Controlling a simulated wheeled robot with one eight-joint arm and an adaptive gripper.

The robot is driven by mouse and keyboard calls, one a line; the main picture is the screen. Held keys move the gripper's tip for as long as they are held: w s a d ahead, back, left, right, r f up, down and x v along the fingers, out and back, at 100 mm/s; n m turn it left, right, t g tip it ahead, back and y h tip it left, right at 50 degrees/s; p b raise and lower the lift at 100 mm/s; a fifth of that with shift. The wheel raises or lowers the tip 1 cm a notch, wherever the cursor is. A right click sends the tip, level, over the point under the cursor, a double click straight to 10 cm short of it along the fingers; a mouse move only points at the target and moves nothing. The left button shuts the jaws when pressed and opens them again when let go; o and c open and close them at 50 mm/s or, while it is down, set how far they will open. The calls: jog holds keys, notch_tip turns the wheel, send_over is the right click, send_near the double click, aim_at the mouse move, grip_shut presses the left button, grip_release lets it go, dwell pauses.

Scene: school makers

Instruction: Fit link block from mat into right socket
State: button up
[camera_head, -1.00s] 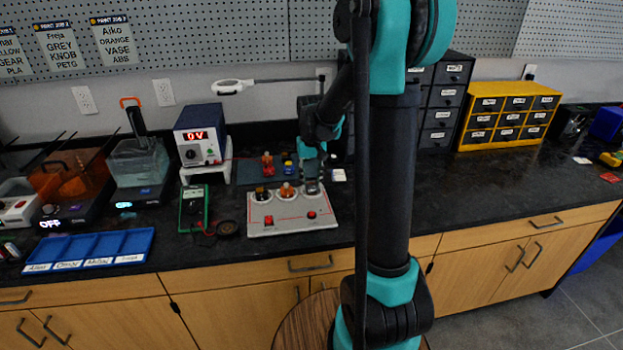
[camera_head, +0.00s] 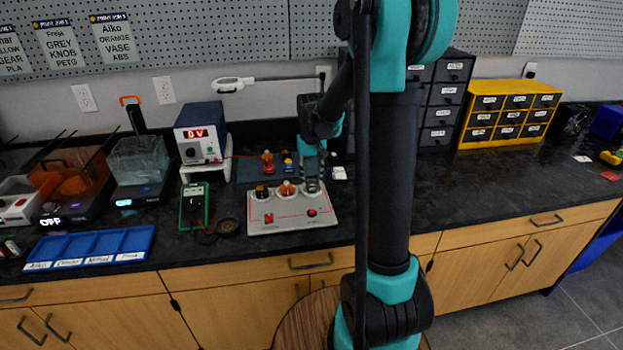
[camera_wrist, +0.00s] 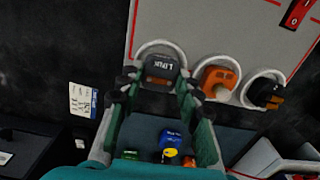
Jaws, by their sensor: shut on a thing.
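The dark link block (camera_wrist: 160,70), with a white "LINK" label, is between the fingers of my gripper (camera_wrist: 158,84) in the wrist view. My gripper is shut on it. The block is at the right socket (camera_wrist: 140,54), whose pale ring shows around it; I cannot tell how deep it sits. In the head view my gripper (camera_head: 312,178) is over the right end of the grey-white panel (camera_head: 280,226) and hides most of the block. The mat (camera_head: 247,173) lies behind the panel.
On the mat are a blue block (camera_wrist: 172,138) and a red one (camera_head: 267,158). A power supply (camera_head: 200,135) and multimeter (camera_head: 194,206) stand left.

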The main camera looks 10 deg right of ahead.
aim_at(312, 183)
jog(key=shift+f, duration=0.6)
jog(key=o, duration=0.7)
notch_tip(312, 183, up, 11)
dwell(1.1)
jog(key=shift+s, duration=0.1)
